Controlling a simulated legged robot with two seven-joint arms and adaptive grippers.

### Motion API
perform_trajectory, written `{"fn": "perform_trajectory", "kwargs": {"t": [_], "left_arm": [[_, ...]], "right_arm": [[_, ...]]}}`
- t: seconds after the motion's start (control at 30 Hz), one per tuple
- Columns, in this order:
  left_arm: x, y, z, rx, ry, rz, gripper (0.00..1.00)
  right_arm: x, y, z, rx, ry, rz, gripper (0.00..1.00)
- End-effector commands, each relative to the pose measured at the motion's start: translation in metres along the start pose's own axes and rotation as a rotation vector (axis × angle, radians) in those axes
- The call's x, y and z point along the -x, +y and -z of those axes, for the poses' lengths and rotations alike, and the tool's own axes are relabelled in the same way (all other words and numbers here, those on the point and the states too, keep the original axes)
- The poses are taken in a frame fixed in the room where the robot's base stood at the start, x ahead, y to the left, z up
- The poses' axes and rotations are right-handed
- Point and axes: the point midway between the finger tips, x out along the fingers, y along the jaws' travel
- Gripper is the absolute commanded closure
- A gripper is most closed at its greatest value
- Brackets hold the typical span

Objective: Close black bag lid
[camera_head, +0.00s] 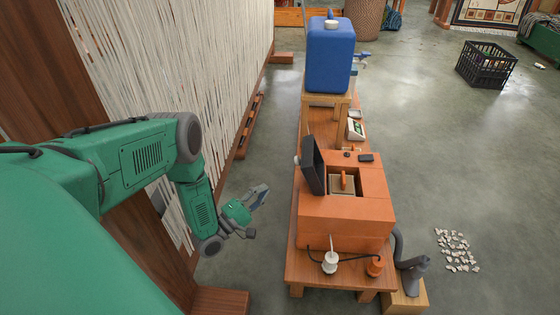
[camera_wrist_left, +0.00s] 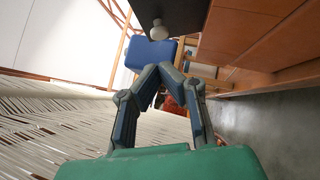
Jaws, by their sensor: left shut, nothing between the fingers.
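A black lid (camera_head: 312,165) stands open, nearly upright, on the left side of the opening in an orange box (camera_head: 345,220). No bag shows; the lid is on this box. A wooden piece with an orange handle (camera_head: 343,182) sits inside the opening. My left gripper (camera_head: 265,190) is shut and empty, left of the box and apart from the lid. Its fingertips (camera_wrist_left: 160,68) meet in the wrist view. My right gripper is not in view.
The box stands on a wooden bench (camera_head: 305,262). A blue jug (camera_head: 331,55) is on a stand behind it. A white bottle (camera_head: 330,262) with a cable is at the front. A loom with white threads (camera_head: 170,60) is at left. The floor at right is mostly free.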

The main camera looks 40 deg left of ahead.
Motion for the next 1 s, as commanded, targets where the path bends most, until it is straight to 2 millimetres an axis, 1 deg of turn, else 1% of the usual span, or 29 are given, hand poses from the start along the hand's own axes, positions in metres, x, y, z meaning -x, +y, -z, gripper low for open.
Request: {"fn": "perform_trajectory", "kwargs": {"t": [0.03,0.17,0.3,0.43,0.5,0.7,1.0], "left_arm": [[-0.01,-0.001,0.0,-0.001,-0.001,-0.003,1.0],[-0.037,-0.001,-0.003,-0.005,-0.003,-0.001,1.0],[-0.069,-0.001,-0.005,-0.009,-0.003,0.001,1.0],[-0.095,-0.001,-0.006,-0.011,-0.003,0.002,1.0],[-0.102,-0.002,-0.017,-0.007,-0.002,0.005,1.0],[-0.116,-0.001,-0.029,-0.005,0.001,0.004,1.0],[-0.119,-0.001,-0.032,-0.008,0.002,0.005,1.0]], "right_arm": [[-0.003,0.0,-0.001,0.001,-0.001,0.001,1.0],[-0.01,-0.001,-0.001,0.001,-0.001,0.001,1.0],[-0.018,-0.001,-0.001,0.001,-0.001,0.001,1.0],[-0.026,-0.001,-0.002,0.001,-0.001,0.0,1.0],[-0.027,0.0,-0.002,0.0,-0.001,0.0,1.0],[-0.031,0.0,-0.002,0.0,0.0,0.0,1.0],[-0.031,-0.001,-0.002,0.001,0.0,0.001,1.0]]}}
